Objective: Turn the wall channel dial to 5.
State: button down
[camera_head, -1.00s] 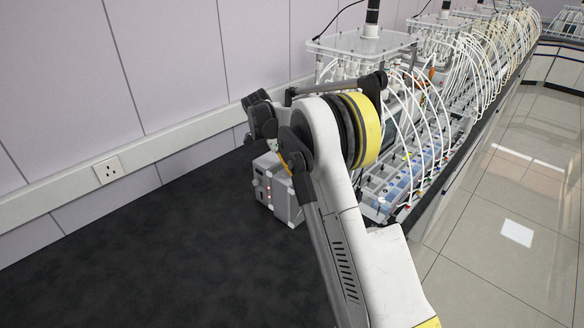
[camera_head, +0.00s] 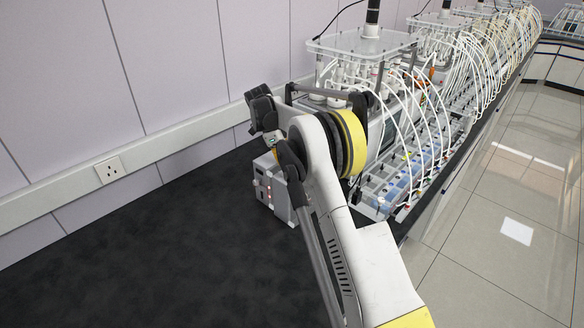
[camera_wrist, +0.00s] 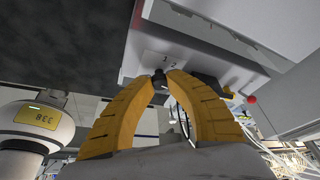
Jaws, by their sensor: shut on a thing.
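In the wrist view, my gripper (camera_wrist: 164,77) has its two yellow ribbed fingers closed around a small dark dial knob (camera_wrist: 160,84). The knob sits on a pale panel (camera_wrist: 140,60), and the digits 1 and 2 show beside the fingertips. Other digits and the knob's pointer are hidden or too small to read. In the head view, a grey box (camera_head: 270,188) with small red lights stands on the dark bench, partly behind my arm. My fingertips and the knob are hidden there.
Reactors with clear lids (camera_head: 360,45) and many white tubes stand right of my arm. A wall socket (camera_head: 109,169) is on the trunking at left. The dark bench top (camera_head: 150,255) in front is clear. A red round part (camera_wrist: 252,99) shows near the panel in the wrist view.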

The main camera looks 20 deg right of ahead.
jog(key=c, duration=1.2)
grip_release()
jog(key=shift+s, duration=0.1)
jog(key=shift+r, duration=0.1)
jog(key=shift+w+a+r, duration=0.1)
jog(key=shift+w+r, duration=0.1)
jog(key=shift+r, duration=0.05)
jog(key=v, duration=0.7)
jog(key=shift+a+r, duration=0.15)
jog(key=shift+a, duration=0.05)
